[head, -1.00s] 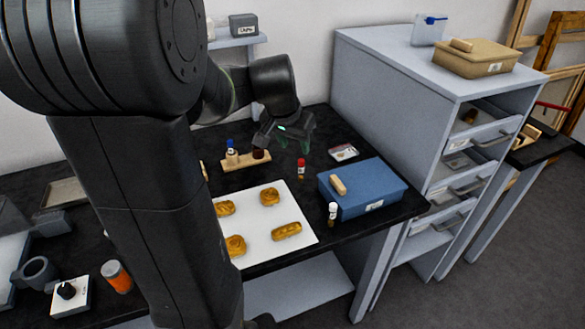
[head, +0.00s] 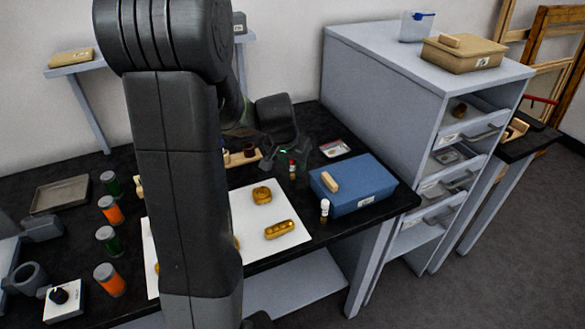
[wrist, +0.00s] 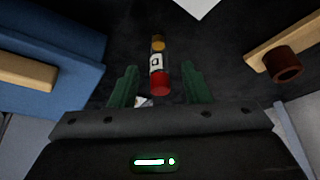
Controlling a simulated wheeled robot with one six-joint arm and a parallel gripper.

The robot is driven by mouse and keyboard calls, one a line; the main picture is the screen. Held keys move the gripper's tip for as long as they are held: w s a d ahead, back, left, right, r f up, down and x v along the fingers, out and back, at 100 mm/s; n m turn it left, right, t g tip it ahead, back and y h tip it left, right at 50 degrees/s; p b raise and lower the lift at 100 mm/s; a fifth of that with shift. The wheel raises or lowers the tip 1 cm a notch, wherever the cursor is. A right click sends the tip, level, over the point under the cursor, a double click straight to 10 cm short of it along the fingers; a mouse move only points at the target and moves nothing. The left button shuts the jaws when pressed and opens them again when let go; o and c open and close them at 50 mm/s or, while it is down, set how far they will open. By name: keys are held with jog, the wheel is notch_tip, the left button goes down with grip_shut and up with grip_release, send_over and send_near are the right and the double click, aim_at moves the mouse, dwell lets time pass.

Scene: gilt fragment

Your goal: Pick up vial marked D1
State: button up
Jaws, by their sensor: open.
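The label's writing is too small to read. My gripper (wrist: 160,68) is open, with its green fingers on either side of the vial in that view. Gaps show on both sides, and nothing is held. In the head view my gripper (head: 285,163) is at the vial. A white-capped vial (head: 324,211) stands in front of the blue box; its mark is unreadable.
The blue box (head: 362,193) with a wooden block on its lid is close to the right of the vial. A wooden rack (head: 244,160) with a brown piece is to its left. A white sheet (head: 290,240) with gilt pieces lies in front.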

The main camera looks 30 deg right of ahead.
grip_shut()
